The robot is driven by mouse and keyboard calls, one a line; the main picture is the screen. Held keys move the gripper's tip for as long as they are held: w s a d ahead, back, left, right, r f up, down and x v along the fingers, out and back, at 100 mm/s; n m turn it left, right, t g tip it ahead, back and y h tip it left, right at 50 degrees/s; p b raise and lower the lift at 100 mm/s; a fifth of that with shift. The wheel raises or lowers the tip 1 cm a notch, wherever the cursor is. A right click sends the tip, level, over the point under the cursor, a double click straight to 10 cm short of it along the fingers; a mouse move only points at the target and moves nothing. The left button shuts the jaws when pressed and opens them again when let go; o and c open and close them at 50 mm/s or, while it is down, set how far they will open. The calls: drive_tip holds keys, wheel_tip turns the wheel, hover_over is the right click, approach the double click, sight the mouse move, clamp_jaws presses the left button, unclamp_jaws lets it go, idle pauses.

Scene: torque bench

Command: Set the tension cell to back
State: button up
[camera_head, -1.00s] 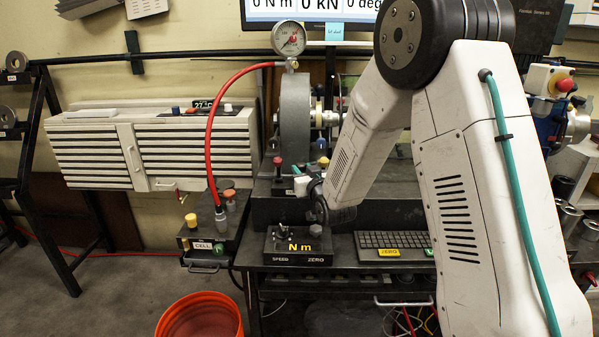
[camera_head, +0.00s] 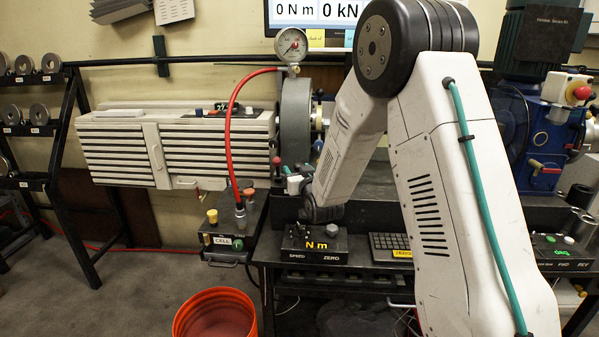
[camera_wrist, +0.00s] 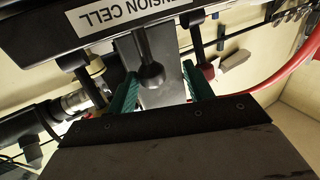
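In the wrist view a dark panel carries an upside-down TENSION CELL label (camera_wrist: 135,18). A lever with a black ball knob (camera_wrist: 151,76) sticks out from this panel. My gripper (camera_wrist: 162,84) is open, with one green finger on each side of the black knob. I cannot tell whether either finger touches it. A cream-knobbed lever (camera_wrist: 94,66) stands to the left of the fingers and a red-knobbed one (camera_wrist: 207,72) to the right.
A box labelled CELL (camera_head: 222,240) with a red hose (camera_head: 229,130) stands left of the N m box (camera_head: 313,245). A keyboard (camera_head: 390,242) lies to the right. An orange bucket (camera_head: 215,312) stands on the floor in front. In the wrist view a red hose (camera_wrist: 290,68) passes on the right.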

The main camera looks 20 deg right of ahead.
drive_tip(key=shift+d, duration=0.3)
drive_tip(key=shift+s, duration=0.3)
drive_tip(key=s, duration=0.7)
drive_tip(key=shift+a, duration=0.4)
drive_tip(key=shift+s, duration=0.1)
